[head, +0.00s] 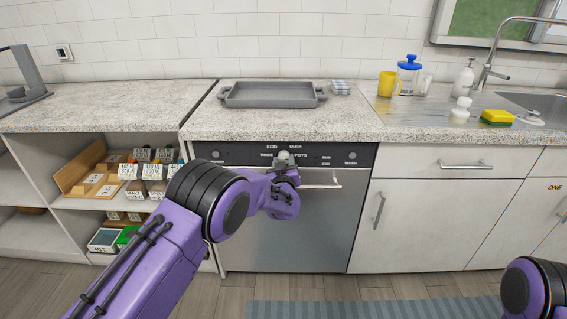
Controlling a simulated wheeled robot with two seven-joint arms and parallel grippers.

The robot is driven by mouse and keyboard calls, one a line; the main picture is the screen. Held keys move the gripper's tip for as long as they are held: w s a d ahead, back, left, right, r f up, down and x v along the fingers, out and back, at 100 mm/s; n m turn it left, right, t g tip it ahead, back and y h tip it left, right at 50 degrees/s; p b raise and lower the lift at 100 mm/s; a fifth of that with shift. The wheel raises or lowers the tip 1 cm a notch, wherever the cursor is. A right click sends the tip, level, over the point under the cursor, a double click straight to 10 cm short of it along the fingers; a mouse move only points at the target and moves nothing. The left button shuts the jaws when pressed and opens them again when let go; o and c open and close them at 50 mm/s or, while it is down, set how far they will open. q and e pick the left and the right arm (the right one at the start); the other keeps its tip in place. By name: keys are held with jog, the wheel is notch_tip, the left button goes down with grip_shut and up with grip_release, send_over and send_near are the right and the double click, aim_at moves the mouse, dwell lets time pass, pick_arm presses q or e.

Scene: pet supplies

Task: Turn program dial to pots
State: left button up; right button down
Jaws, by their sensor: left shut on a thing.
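The program dial (284,157) is a small light knob on the dark control panel (225,153) of the dishwasher (330,222). Labels around it include ECO, QUICK and POTS, with POTS to its right. My left gripper (284,165) is at the dial, shut on it, and partly covers it. The dial's pointer is too small and covered to read. My right gripper is out of view; only part of my right arm shows at the bottom right.
The dishwasher's bar handle (322,186) sits just below and right of my left gripper. A grey tray (271,95) lies on the worktop (210,122) above. Open shelves with small labelled jars (152,172) stand at the left. White cabinets (428,208) flank the right.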

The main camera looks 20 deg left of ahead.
pick_arm(q)
jog(key=shift+f+m, duration=0.1)
jog(key=shift+m, duration=0.2)
jog(key=o, duration=1.1)
jog(key=shift+c, duration=0.2)
jog(key=v, duration=1)
jog(key=shift+s, duration=0.3)
jog(key=s+a+f+g+p, duration=0.1)
jog(key=s+a+f+g, duration=0.2)
jog(key=s+f, duration=0.35)
jog(key=s+a+f+g+h+p, duration=0.1)
jog(key=s+a+f+g, duration=0.1)
jog(key=s+f, duration=0.5)
jog(key=s+a+f+g+p, duration=0.1)
jog(key=s+a+f+g, duration=0.3)
jog(key=s, duration=0.5)
jog(key=s+a+f+g+p, duration=0.1)
jog(key=s+f+g, duration=0.1)
jog(key=s, duration=0.9)
jog(key=s+a+f+n+g+p, duration=0.1)
jog(key=s+f+g+p, duration=0.1)
jog(key=s, duration=0.9)
jog(key=shift+s+f+n+g+h, duration=0.2)
jog(key=shift+f+n+g+h, duration=0.1)
jog(key=shift+f+g, duration=0.35)
